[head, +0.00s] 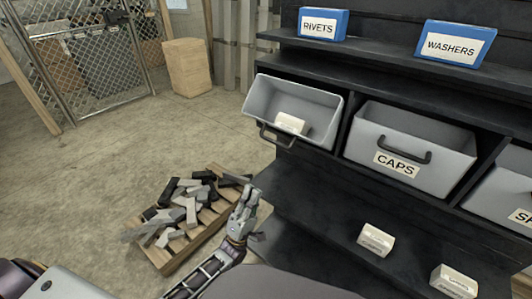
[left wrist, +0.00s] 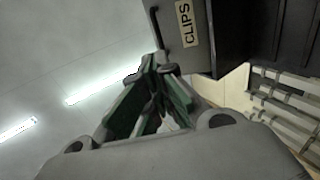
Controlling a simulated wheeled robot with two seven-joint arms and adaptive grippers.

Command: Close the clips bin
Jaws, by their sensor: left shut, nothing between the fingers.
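The clips bin (head: 270,95) is a grey bin tilted out of the left compartment of the black shelf in the head view. Its open top shows a white box (head: 291,123) inside, and its dark handle (head: 278,136) hangs at the lower front. In the left wrist view, the bin's CLIPS label (left wrist: 186,24) and handle (left wrist: 160,28) show beyond my fingers. My left gripper (head: 252,192) is shut and empty, below and in front of the bin, apart from it in the head view. It also shows in the left wrist view (left wrist: 156,66). My right gripper is out of view.
The CAPS bin (head: 405,140) sits right of the clips bin. Blue RIVETS (head: 322,24) and WASHERS (head: 455,44) boxes stand above. White boxes (head: 375,239) lie on the lower shelf. A pallet (head: 190,250) with dark and grey blocks lies on the floor near my left gripper.

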